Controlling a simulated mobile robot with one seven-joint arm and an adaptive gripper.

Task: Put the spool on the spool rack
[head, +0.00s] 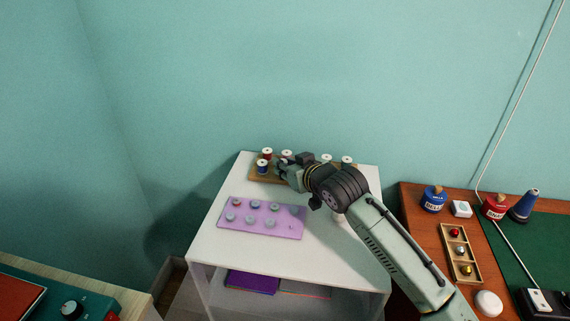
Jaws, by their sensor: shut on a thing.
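The spool rack (256,179) is a low wooden board at the back of the white shelf unit. Several spools stand on it, among them a red one (267,154) and a blue one (262,167) at its left end. Spools with white tops (346,161) show at its right end. My gripper (283,168) is over the rack, left of its middle, and is shut on a spool. The held spool is mostly hidden by the gripper and cannot be told clearly from the spools behind. My wrist and arm hide the rack's middle and front.
A purple tray (270,231) with several small grey pieces lies in front of the rack on the white top (240,254). To the right, a brown table (419,224) carries blue and red containers, a wooden tray and a cone. A machine stands at lower left.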

